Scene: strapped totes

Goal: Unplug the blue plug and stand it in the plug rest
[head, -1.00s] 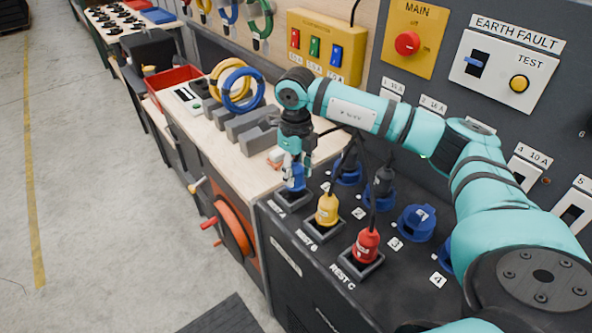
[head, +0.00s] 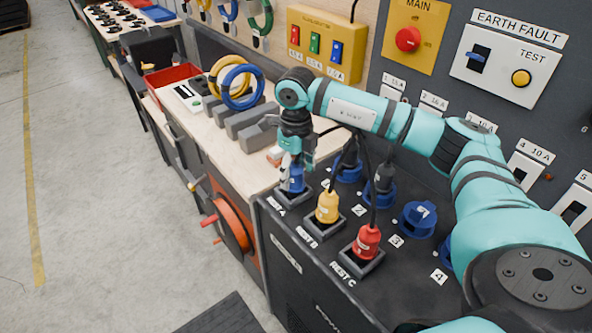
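The blue plug (head: 294,184) is upright at REST A, the far-left plug rest (head: 292,198) on the black bench top. Its lower end is at the rest's opening; whether it is fully seated is hard to tell. My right gripper (head: 291,174) points down from above, its fingers closed about the plug's upper part and hiding much of it. A yellow plug (head: 327,208) stands in REST B and a red plug (head: 367,243) in REST C. My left gripper is out of view.
Blue sockets stand behind the rests; socket 2 (head: 380,197) holds a dark plug and socket 3 (head: 417,221) has none. Dark cables hang near the yellow and red plugs. Grey blocks (head: 258,136) and cable coils (head: 239,87) lie on the wooden bench at left.

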